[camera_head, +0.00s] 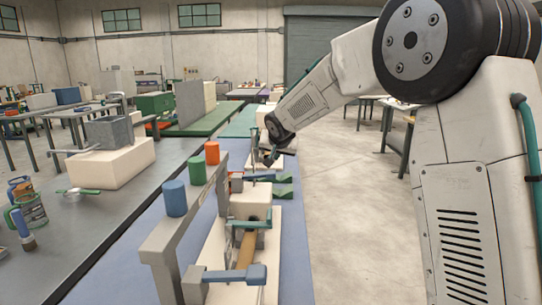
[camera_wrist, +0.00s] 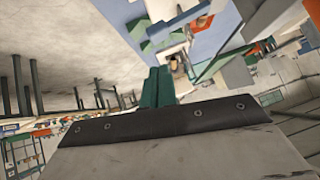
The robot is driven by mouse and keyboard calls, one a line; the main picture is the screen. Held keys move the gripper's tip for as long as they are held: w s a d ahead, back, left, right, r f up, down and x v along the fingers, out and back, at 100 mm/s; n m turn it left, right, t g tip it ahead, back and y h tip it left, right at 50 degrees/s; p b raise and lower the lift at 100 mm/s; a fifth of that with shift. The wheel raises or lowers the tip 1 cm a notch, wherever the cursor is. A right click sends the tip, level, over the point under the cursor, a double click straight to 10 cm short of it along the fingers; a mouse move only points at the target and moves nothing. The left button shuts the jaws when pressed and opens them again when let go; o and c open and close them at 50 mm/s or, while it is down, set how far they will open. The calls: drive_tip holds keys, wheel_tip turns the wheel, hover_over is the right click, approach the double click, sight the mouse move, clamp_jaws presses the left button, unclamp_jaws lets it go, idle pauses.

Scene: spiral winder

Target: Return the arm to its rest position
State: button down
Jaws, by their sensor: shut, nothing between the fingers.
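My arm reaches in from the right in the head view and bends down toward the far end of the spiral winder. My gripper (camera_head: 269,160) hangs over that end, small and partly lost against the parts behind it. In the wrist view its two teal fingers (camera_wrist: 158,86) stand close together, shut, with nothing between them. The winder has a pale base (camera_head: 212,248), a brown roller (camera_head: 246,249) and a blue handle (camera_head: 256,274). Whether the fingers touch any winder part cannot be told.
Blue (camera_head: 175,198), green (camera_head: 197,171) and orange (camera_head: 212,153) cylinders top a grey frame (camera_head: 165,243) beside the winder. A grey bench (camera_head: 130,205) on the left holds a beige block (camera_head: 110,163) and cans. Concrete floor (camera_head: 345,200) to the right is open.

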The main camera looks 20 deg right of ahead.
drive_tip(key=s+d+f+n+g, duration=0.25)
drive_tip(key=s+f, duration=0.25)
drive_tip(key=s, duration=0.4)
drive_tip(key=s+r+n+g, duration=0.1)
drive_tip(key=s+g, duration=0.1)
drive_tip(key=s, duration=2)
drive_tip(key=s+a+r+n+g+y, duration=0.1)
drive_tip(key=s+g, duration=0.2)
drive_tip(key=s, duration=1.9)
drive_tip(key=shift+a+r, duration=0.15)
drive_tip(key=shift+r, duration=0.2)
drive_tip(key=shift+s, duration=0.1)
